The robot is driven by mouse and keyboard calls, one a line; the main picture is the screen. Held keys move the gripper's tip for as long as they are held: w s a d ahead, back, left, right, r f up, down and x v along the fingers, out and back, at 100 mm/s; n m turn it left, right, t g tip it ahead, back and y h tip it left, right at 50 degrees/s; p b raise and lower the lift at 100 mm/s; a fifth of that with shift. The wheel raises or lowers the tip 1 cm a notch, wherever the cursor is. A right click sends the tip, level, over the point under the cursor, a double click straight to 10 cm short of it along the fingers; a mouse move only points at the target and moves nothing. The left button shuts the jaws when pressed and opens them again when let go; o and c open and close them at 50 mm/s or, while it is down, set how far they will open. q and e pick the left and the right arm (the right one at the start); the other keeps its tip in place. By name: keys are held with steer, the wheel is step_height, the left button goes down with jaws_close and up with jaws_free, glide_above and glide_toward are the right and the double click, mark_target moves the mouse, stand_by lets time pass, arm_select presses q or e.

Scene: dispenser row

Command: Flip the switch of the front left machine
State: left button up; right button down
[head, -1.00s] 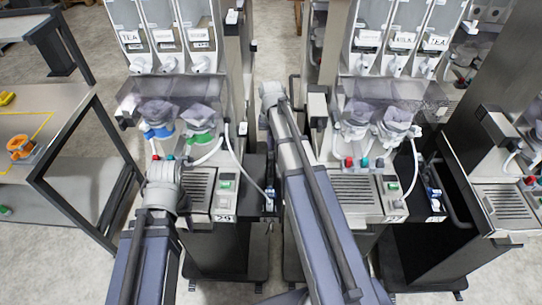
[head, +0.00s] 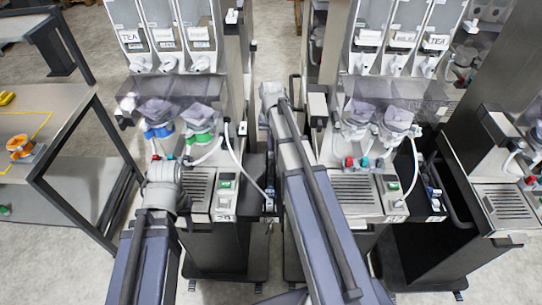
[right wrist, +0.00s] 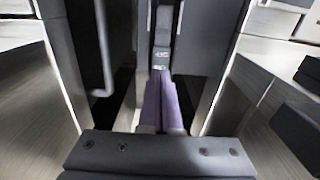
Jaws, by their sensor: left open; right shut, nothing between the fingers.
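The front left machine (head: 172,75) stands left of centre in the head view, with a TEA label, blue and green collars and a drip grille. A green-lit switch (head: 226,184) is on its front panel, right of the grille; whether this is the task's switch I cannot tell. My left arm reaches up in front of this machine; its gripper fingers are not visible. My right arm reaches into the gap between the two machines; its gripper is hidden in the head view. In the right wrist view my right gripper (right wrist: 163,78) is shut and empty, pointing into a dark narrow gap.
A similar machine (head: 385,75) stands to the right, another (head: 510,195) at the right edge. A table (head: 50,140) with an orange item (head: 20,147) stands at the left. A pale hose (head: 245,165) hangs beside the left machine. Metal walls flank the gap in the right wrist view.

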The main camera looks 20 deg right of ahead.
steer(key=shift+f+b, duration=0.75)
steer(key=shift+f, duration=0.1)
steer(key=shift+r, duration=0.15)
step_height(320, 180, up, 7)
steer(key=p, duration=0.7)
stand_by(0.4)
steer(key=s+a+f+n+b, duration=0.1)
steer(key=s+a+n, duration=0.2)
steer(key=s+a, duration=0.3)
steer(key=s+a+f+n+b, duration=0.1)
steer(key=s+a+n, duration=0.2)
steer(key=s+a, duration=0.3)
steer(key=s+a+f+n+h+b, duration=0.1)
steer(key=s+a+f+n+b, duration=0.1)
steer(key=s+a, duration=0.4)
steer(key=shift+s+a+f+n, duration=0.1)
steer(key=shift+a+n, duration=0.4)
steer(key=shift+a, duration=2.3)
